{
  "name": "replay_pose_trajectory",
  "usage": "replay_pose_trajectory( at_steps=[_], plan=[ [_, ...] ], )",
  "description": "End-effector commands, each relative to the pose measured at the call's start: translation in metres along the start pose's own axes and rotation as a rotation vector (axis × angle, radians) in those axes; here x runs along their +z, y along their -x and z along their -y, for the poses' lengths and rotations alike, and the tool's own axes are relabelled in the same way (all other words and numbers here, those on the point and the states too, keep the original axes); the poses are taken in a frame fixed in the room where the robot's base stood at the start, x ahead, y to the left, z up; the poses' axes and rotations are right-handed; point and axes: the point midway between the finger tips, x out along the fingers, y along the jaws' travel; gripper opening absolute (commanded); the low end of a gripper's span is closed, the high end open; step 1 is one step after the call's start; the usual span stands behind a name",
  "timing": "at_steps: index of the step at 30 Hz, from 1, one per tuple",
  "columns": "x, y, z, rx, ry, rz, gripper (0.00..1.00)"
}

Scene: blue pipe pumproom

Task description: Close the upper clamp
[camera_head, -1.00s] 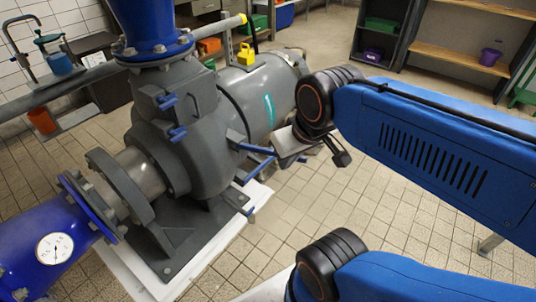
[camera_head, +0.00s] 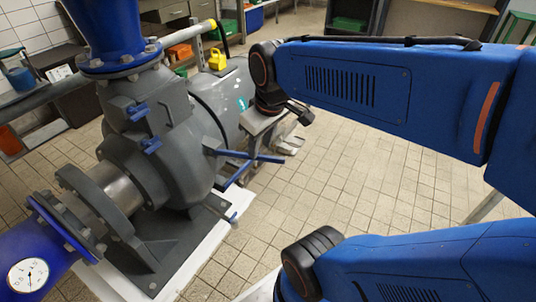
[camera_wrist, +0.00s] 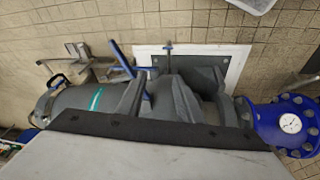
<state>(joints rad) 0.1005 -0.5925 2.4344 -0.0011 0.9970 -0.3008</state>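The grey pump (camera_head: 175,165) stands on its base plate. Two short blue clamp handles, an upper one (camera_head: 138,112) and a lower one (camera_head: 152,146), sit on its casing. Two longer blue levers (camera_head: 250,156) stick out from its right side; a blue lever (camera_wrist: 122,60) also shows in the wrist view. I cannot tell which part is the upper clamp. A pale grey panel with a dark edge fills the bottom of the wrist view and hides part of the pump. My fingertips cannot be made out.
A blue pipe with a white gauge (camera_head: 28,275) joins the pump at the lower left. A yellow item (camera_head: 217,60) and an orange bin (camera_head: 180,51) are behind it. Shelving (camera_head: 350,20) stands at the back. The tiled floor (camera_head: 350,180) to the right is clear.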

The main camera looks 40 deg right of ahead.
Motion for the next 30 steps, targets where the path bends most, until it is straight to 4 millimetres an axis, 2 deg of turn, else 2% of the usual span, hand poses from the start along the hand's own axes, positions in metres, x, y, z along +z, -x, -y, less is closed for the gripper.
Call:
replay_pose_trajectory(
  at_steps=[9, 21, 25, 30],
  plan=[
    [-0.046, -0.023, -0.056, -0.032, 0.213, 0.124, 0.33],
    [-0.083, -0.068, -0.134, -0.131, 0.465, 0.237, 0.33],
    [-0.087, -0.077, -0.149, -0.156, 0.513, 0.252, 0.33],
    [-0.088, -0.084, -0.156, -0.168, 0.536, 0.259, 0.33]
  ],
)
